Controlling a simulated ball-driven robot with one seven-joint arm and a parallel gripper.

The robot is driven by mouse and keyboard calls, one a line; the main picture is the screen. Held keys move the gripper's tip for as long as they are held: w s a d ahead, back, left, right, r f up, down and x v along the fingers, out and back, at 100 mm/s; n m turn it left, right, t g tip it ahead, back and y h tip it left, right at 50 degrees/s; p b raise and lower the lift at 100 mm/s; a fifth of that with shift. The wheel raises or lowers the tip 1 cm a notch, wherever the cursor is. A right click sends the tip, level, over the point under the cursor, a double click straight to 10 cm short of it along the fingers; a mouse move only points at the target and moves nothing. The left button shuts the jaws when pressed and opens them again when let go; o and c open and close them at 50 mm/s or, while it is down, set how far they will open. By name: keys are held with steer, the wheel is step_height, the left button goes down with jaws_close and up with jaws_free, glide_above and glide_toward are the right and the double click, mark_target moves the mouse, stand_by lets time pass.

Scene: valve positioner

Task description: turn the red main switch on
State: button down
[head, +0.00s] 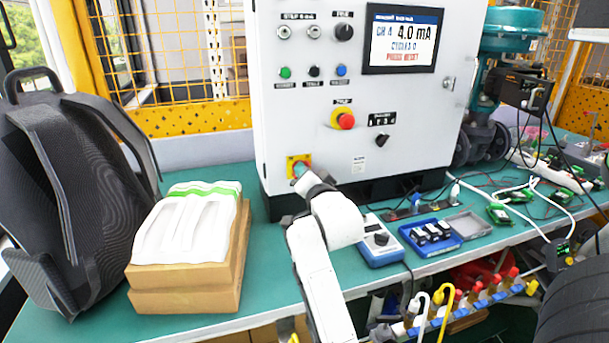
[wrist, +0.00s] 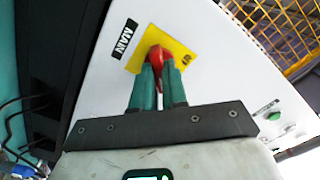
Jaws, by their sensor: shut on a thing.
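The red main switch (wrist: 159,54) sits on a yellow plate (wrist: 184,54) beside a black label reading MAIN (wrist: 124,39). In the head view the yellow plate (head: 291,159) is low on the left of the cabinet front, and my gripper covers most of the switch. My gripper (wrist: 159,72) has two green fingers shut on the red handle, one on each side, with a narrow gap between them. In the head view my gripper (head: 299,171) reaches the plate from the front right. The handle's exact angle is partly hidden by the fingers.
The white cabinet (head: 300,110) bears a red emergency button (head: 346,121), a black selector (head: 382,140) and a display (head: 403,40). Boxes (head: 190,275) with white packets and a backpack (head: 75,190) stand left. A blue meter (head: 380,249) and a blue tray (head: 430,240) lie right of my arm.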

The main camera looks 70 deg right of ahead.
steer(key=c, duration=1.2)
jaws_free()
steer(key=shift+o, duration=0.2)
steer(key=b+v, duration=0.1)
steer(key=v, duration=0.9)
steer(key=shift+s+a, duration=0.25)
steer(key=shift+s, duration=0.05)
